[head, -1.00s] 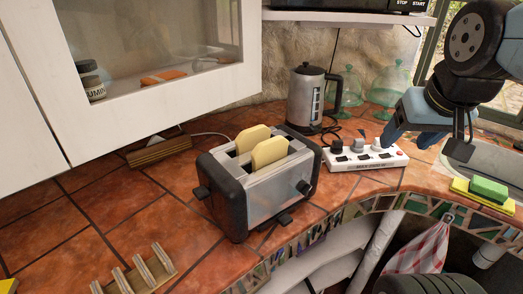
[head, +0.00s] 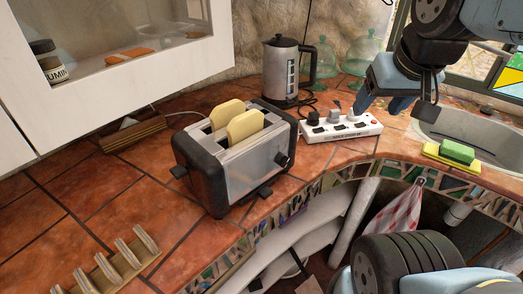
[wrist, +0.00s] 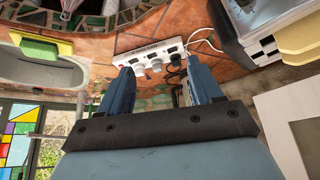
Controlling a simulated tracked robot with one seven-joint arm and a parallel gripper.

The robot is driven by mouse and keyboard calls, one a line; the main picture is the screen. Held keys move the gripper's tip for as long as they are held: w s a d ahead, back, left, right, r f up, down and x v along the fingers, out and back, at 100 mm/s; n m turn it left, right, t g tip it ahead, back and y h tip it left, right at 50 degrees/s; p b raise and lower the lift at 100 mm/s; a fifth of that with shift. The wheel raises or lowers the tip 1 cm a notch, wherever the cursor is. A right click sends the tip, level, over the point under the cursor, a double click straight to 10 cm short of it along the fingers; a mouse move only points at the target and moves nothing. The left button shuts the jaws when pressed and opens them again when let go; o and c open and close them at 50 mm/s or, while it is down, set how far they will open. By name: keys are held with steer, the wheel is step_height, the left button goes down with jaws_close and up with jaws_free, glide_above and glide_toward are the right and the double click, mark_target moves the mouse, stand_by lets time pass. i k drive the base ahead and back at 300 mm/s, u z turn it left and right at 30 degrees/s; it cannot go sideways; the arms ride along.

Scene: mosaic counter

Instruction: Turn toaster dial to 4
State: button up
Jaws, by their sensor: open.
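The silver and black toaster (head: 236,163) stands on the tiled counter with two slices of bread in its slots. A black round knob (head: 282,160), which looks like the dial, is on its right end; its markings are too small to read. A black lever (head: 265,191) sits lower on the same side. My gripper (head: 380,105) is open and empty, over the power strip to the right of the toaster, apart from the dial. In the wrist view my open fingers (wrist: 160,70) point towards the strip, and part of the toaster (wrist: 245,18) shows at upper right.
A white power strip (head: 313,137) with plugs lies behind and right of the toaster. A kettle (head: 281,75) and glass jars (head: 362,57) stand behind. A sponge (head: 457,152) lies by the sink (head: 480,130). A wooden rack (head: 128,258) is front left; tiles between are clear.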

mark_target(281, 159)
steer(key=z, duration=0.15)
steer(key=k, duration=1.65)
steer(key=z, duration=0.65)
steer(key=i, duration=0.5)
steer(key=u, duration=0.05)
